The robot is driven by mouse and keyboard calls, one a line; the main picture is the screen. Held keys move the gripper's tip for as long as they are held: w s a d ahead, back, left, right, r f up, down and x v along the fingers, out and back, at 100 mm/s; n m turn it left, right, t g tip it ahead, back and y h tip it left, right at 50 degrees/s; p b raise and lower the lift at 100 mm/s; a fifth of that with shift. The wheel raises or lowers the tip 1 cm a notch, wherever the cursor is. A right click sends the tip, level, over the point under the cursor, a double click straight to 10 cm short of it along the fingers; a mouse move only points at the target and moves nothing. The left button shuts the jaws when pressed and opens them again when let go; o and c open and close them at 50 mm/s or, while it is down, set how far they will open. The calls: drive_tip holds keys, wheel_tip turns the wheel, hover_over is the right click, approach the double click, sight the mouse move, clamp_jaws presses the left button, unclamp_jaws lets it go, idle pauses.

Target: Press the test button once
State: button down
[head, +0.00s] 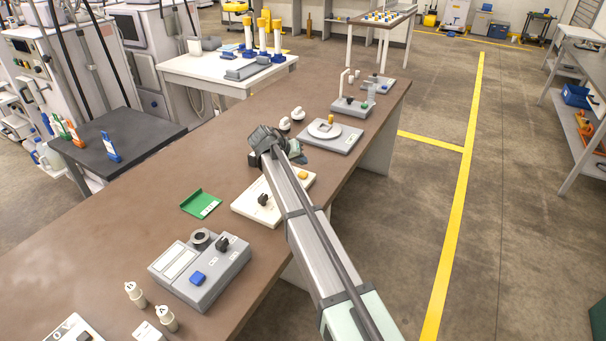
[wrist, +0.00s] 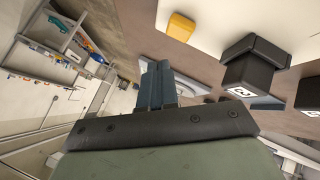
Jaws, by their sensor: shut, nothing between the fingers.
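A cream panel (head: 245,208) lies on the brown bench, partly hidden by my arm. It carries a yellow button (head: 303,175) and a black knob (head: 263,199). In the wrist view the yellow button (wrist: 180,27) and a black block with a white label (wrist: 250,70) show near the top. A grey box (head: 222,268) at the near left has a blue button (head: 197,278). No readable lettering tells which button is the test one. My gripper (head: 298,155) is above the bench just beyond the panel. Its fingers (wrist: 156,68) are shut and empty, apart from the yellow button.
A green tray (head: 200,203) lies left of the panel. A grey scale-like device (head: 328,137) and a stand (head: 352,106) are farther along the bench. Small white bottles (head: 135,293) stand at the near left.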

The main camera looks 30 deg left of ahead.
sight(300, 174)
drive_tip(key=shift+f, duration=0.95)
drive_tip(key=shift+f, duration=0.2)
idle(1.4)
drive_tip(key=shift+f, duration=0.25)
drive_tip(key=shift+f, duration=0.5)
idle(0.9)
drive_tip(key=shift+r, duration=0.95)
drive_tip(key=shift+r, duration=0.1)
drive_tip(key=shift+r, duration=2.4)
